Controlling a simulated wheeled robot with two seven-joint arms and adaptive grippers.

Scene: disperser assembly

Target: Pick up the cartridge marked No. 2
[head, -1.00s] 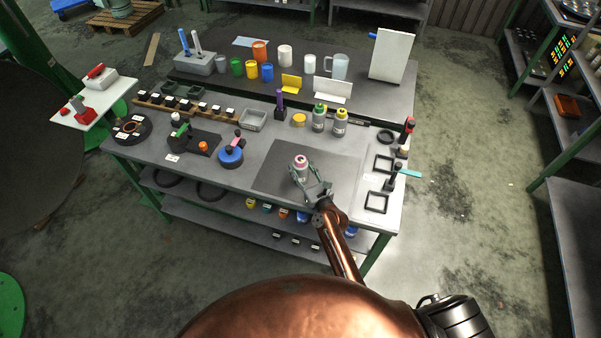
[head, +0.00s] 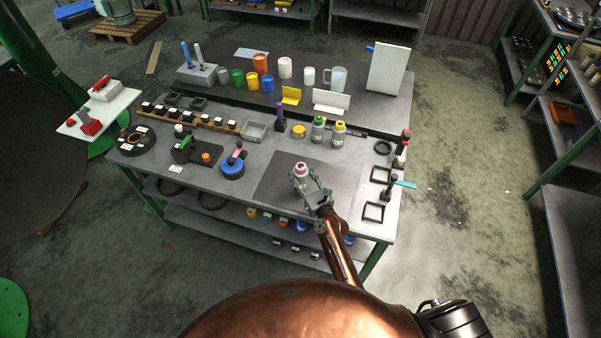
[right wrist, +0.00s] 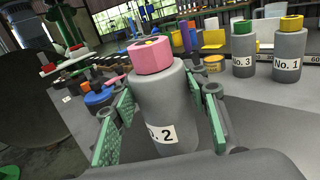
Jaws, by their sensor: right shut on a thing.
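The cartridge marked No. 2 (right wrist: 163,98) is a grey cylinder with a pink ring on top and a white label, partly cut off by the gripper in the right wrist view. In the head view it shows as a small grey and pink cylinder (head: 301,169) over the dark mat (head: 345,185). My right gripper (right wrist: 162,125) is shut on it, with a green-padded finger on each side; it also shows in the head view (head: 304,184). The cartridge looks roughly upright; I cannot tell whether it touches the mat. My left gripper is not in view.
Cartridges No. 3 (right wrist: 243,55), with a green ring, and No. 1 (right wrist: 289,55), with a yellow ring, stand behind. A blue round holder (head: 232,169) sits left of the mat. Black square frames (head: 373,212) lie at the right. Most of the mat is bare.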

